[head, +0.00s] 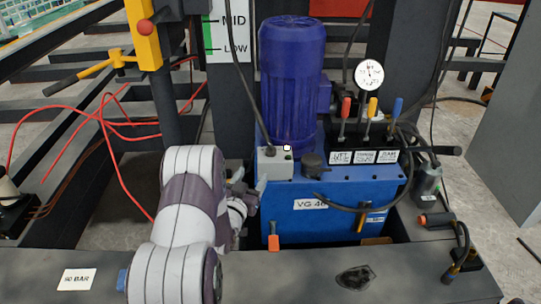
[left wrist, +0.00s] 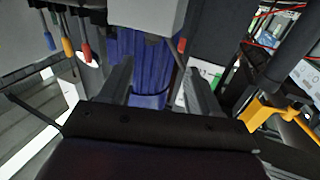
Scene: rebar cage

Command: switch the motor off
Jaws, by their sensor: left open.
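The blue motor (head: 292,85) stands upright on a blue power unit (head: 340,205). A small grey switch box (head: 276,166) sits at the motor's front left foot, with a small pale button (head: 287,148) at its top edge. My left gripper (head: 255,190) is at the box's lower left, partly hidden by my arm. In the left wrist view its jaws (left wrist: 155,66) are apart and empty, with the motor (left wrist: 148,75) behind them and the grey box (left wrist: 148,14) beyond the tips. Whether a finger touches the box I cannot tell. My right gripper is out of view.
Red, yellow and blue levers (head: 372,108) and a round gauge (head: 369,74) stand right of the motor. A black cable (head: 240,60) hangs down to the switch box. A dark beam (head: 300,275) crosses the front. Red hoses (head: 105,125) lie at left.

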